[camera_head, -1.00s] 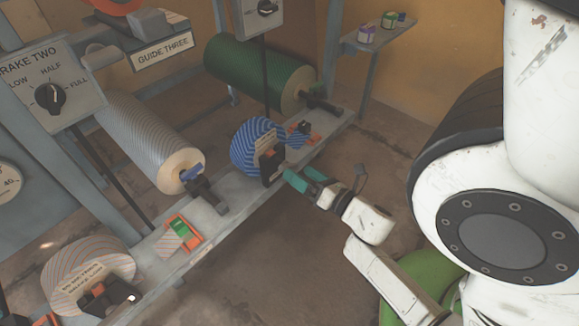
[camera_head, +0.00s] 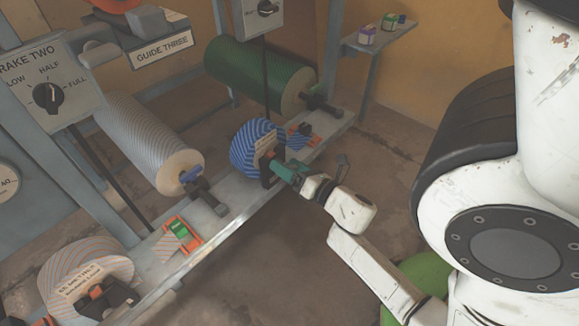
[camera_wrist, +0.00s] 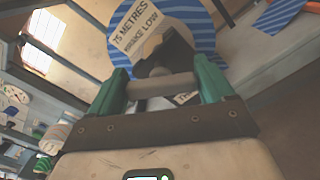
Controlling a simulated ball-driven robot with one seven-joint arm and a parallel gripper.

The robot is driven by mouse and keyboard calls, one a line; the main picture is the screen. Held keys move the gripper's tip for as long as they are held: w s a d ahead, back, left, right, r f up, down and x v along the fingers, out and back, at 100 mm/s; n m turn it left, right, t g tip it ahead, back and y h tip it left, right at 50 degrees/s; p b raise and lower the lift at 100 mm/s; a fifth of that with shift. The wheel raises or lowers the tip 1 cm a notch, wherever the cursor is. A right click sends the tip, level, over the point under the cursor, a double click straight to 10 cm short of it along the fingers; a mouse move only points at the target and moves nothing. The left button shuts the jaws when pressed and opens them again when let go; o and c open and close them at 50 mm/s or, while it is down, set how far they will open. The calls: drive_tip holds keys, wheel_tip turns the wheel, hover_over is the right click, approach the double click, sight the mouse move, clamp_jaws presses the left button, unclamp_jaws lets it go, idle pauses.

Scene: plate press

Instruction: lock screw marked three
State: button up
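The blue-striped roll (camera_head: 245,150) sits on the rail, with a dark clamp block (camera_head: 268,172) at its near end. My gripper (camera_head: 283,172) is at that block. In the wrist view, its two teal fingers stand wide apart, with a grey bar (camera_wrist: 160,86) spanning the gap and a dark part of the block (camera_wrist: 160,65) just beyond. I cannot tell if the fingers press on the bar. The roll's label (camera_wrist: 140,28) reads 75 metres and ends in brake low.
A green roll (camera_head: 260,78) lies behind. An orange-framed tag (camera_head: 182,234) lies on the rail (camera_head: 235,212). The floor in front is clear.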

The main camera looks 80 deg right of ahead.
drive_tip(key=c, duration=0.4)
